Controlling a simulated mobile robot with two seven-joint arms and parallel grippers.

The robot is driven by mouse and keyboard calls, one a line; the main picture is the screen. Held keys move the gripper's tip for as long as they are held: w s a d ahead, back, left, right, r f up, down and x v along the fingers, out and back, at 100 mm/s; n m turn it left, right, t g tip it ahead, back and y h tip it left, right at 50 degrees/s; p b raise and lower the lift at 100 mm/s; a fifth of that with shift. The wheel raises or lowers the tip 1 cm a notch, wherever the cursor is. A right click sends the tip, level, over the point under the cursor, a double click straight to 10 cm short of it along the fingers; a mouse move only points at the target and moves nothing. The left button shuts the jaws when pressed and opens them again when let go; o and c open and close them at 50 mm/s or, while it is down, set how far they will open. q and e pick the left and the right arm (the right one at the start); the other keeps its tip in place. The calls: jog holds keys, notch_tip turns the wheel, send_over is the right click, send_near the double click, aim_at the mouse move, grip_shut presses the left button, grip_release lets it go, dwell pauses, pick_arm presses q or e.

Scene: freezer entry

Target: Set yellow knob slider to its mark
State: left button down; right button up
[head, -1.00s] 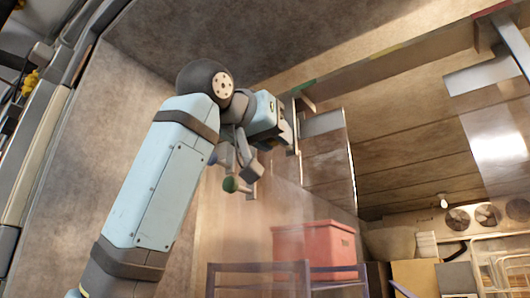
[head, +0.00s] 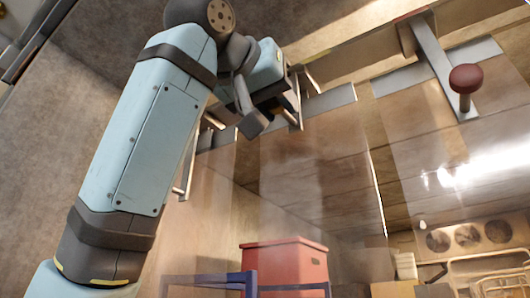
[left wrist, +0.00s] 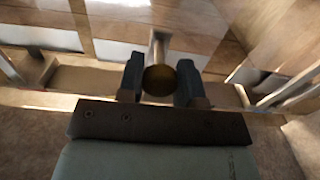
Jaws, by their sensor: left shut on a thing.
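The yellow knob (left wrist: 160,80), dull and brownish in this light, sits between the two dark fingers of my left gripper (left wrist: 159,84) in the left wrist view. The gripper is shut on it. In the head view my left gripper (head: 277,112) is up at the overhead rail (head: 345,42), and the knob is mostly hidden by the gripper. A metal slider plate (head: 330,102) shows just right of the gripper. My right gripper is not in view.
A red knob (head: 467,78) hangs on another slider bar (head: 440,65) to the right, near a red mark (head: 411,14) on the rail. Clear strip panels hang below the sliders. A red box (head: 284,268) stands low behind them. My left arm covers the left side.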

pick_arm(q)
jog(key=s+d, duration=0.1)
jog(key=d, duration=0.1)
jog(key=s+d, duration=0.2)
jog(key=shift+s+d+r, duration=0.1)
jog(key=shift+d, duration=0.05)
jog(key=c, duration=0.8)
grip_release()
jog(key=b+v, duration=0.4)
jog(key=v, duration=1)
